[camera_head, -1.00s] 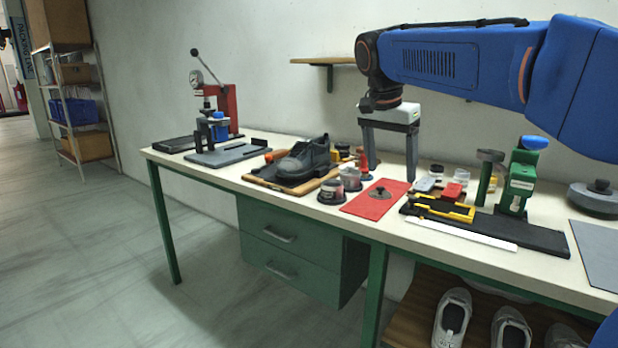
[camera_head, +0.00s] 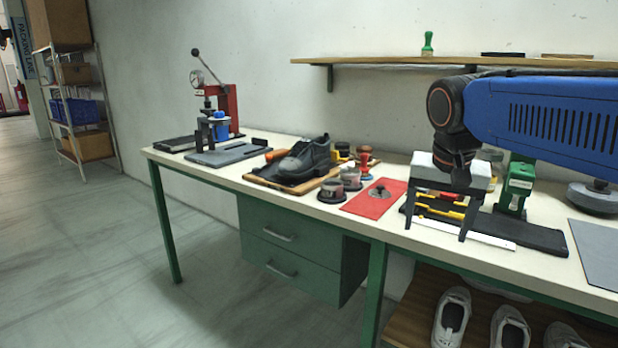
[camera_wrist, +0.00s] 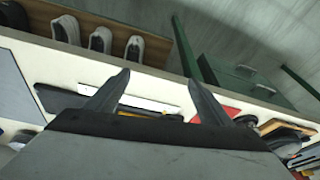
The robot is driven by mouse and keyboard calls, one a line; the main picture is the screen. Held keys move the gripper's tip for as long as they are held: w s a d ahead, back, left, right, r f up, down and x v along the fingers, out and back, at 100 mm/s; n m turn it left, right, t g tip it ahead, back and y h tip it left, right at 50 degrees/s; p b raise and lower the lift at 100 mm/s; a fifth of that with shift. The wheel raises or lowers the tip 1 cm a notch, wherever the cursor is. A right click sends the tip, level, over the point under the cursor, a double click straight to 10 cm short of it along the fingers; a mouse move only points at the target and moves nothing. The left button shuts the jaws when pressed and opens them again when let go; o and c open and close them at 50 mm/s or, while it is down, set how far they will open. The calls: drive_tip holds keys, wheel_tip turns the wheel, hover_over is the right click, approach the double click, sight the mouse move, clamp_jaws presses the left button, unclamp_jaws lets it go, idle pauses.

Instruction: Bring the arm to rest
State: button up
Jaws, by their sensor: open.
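My gripper (camera_head: 434,214) is in front of my blue arm at the right of the head view, pointing down over the workbench (camera_head: 404,240). Its two dark fingers are spread apart with nothing between them. In the head view they overlap the black mat (camera_head: 535,234) with the yellow tool (camera_head: 440,211) and the white strip (camera_head: 480,237). The wrist view shows both fingers (camera_wrist: 157,95) apart above the bench edge, with the white strip (camera_wrist: 150,104) behind them. How high the fingertips are above the bench is hard to tell.
A red mat (camera_head: 372,203), a dark shoe (camera_head: 305,158) on a board, and a red press (camera_head: 228,105) stand to the left. A green device (camera_head: 517,185) is close to my gripper. A wall shelf (camera_head: 400,62) is behind. White shoes (camera_head: 452,318) sit below the bench.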

drive_tip(key=s+d+f+n+t, duration=0.1)
drive_tip(key=s+f+n, duration=0.1)
drive_tip(key=s+f, duration=0.6)
drive_tip(key=s+d+f+n+y, duration=0.1)
drive_tip(key=s+d+f+n, duration=0.1)
drive_tip(key=s+f, duration=0.7)
drive_tip(key=shift+d+f+n+t, duration=0.2)
drive_tip(key=shift+f+n+t, duration=0.2)
drive_tip(key=shift+f+n, duration=0.1)
